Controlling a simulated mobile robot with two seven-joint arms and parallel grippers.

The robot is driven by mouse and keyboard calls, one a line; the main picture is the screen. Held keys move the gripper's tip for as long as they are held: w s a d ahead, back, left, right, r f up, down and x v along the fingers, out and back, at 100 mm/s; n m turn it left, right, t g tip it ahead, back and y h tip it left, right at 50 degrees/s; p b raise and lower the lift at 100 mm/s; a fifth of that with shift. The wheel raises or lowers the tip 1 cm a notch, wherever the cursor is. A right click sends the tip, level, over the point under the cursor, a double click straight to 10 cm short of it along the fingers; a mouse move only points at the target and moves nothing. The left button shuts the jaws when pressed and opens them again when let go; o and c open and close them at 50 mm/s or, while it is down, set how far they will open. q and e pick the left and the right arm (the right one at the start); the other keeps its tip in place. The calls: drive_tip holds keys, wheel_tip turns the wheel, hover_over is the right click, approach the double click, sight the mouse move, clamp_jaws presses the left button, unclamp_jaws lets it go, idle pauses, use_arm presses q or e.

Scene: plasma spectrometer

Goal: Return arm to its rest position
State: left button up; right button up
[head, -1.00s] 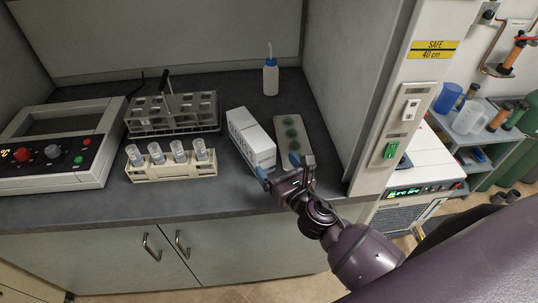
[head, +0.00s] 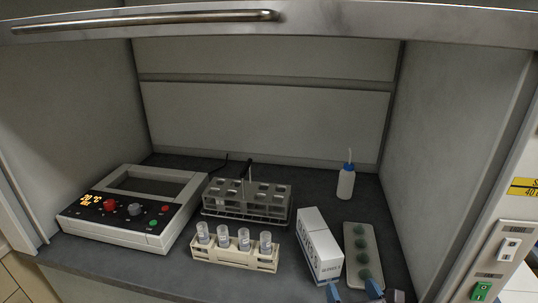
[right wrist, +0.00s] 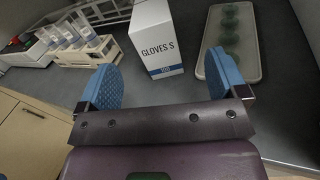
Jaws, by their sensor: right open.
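The gloves box (right wrist: 157,38) and the tray (right wrist: 252,62) lie beyond the fingers, and I see no contact. My left gripper is not in view.
A cream rack (head: 262,263) holds several capped vials. Behind it stands a grey wire rack (head: 274,211). A heater unit (head: 152,240) with a lit display is at left, a wash bottle (head: 346,183) at back right. The hood sash handle (head: 150,19) crosses the top. Bare bench lies around the bottle.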

drive_tip(key=s+d+m+h, duration=0.1)
drive_tip(key=m, duration=0.2)
drive_tip(key=s+d+m+g+h, duration=0.1)
drive_tip(key=d+m+h, duration=0.1)
drive_tip(key=m, duration=0.2)
drive_tip(key=s+d+m+g+h, duration=0.1)
drive_tip(key=d+m, duration=0.1)
drive_tip(key=m, duration=0.2)
drive_tip(key=shift+f+h, duration=0.15)
drive_tip(key=shift+h, duration=0.15)
drive_tip(key=s+f+m+g+y, duration=0.3)
drive_tip(key=s+m+g, duration=0.9)
drive_tip(key=s+m, duration=0.9)
drive_tip(key=w+f+m+t, duration=0.2)
drive_tip(key=w+f+t, duration=0.6)
drive_tip(key=w+f, duration=0.2)
drive_tip(key=shift+w+d+f, duration=0.25)
drive_tip(key=shift+d+f, duration=0.05)
